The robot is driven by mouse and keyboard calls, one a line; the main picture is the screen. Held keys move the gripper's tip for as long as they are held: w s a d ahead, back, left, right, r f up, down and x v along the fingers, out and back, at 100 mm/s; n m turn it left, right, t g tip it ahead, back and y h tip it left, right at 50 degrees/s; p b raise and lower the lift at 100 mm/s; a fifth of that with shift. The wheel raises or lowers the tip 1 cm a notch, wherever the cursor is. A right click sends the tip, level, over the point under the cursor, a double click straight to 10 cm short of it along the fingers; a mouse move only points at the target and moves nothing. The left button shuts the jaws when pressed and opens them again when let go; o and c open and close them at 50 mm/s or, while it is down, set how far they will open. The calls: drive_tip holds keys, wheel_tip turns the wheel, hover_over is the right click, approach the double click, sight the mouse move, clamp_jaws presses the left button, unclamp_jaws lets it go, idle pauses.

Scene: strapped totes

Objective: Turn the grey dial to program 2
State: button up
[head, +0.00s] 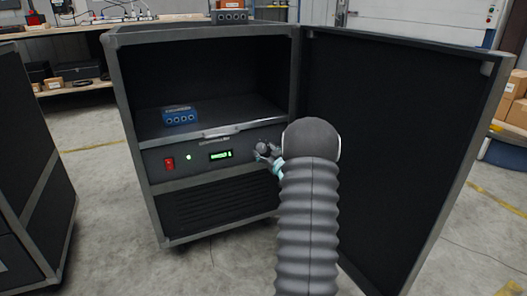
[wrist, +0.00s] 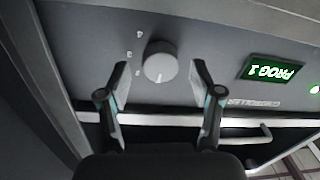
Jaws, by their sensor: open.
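My gripper (wrist: 162,76) is open, with one fingertip on each side of the dial and a gap to each. In the head view my gripper (head: 267,154) is at the right end of the panel, and it and my arm hide the dial.
The panel (head: 202,170) sits in a black cabinet, with a red switch (head: 169,163) and a green lamp (head: 188,157). Above it is a drawer-like shelf with a handle (head: 221,132) and a blue box (head: 180,116). The cabinet door (head: 400,130) stands open at the right.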

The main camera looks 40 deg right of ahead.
drive_tip(key=shift+w, duration=0.6)
drive_tip(key=c, duration=1.1)
drive_tip(key=shift+d, duration=0.1)
drive_tip(key=shift+c, duration=0.2)
drive_tip(key=shift+m, duration=0.3)
drive_tip(key=m, duration=0.3)
drive_tip(key=shift+m, duration=0.4)
drive_tip(key=shift+f+m+p, duration=0.1)
drive_tip(key=shift+m+p, duration=0.3)
drive_tip(key=shift+m, duration=1.8)
drive_tip(key=shift+d, duration=0.1)
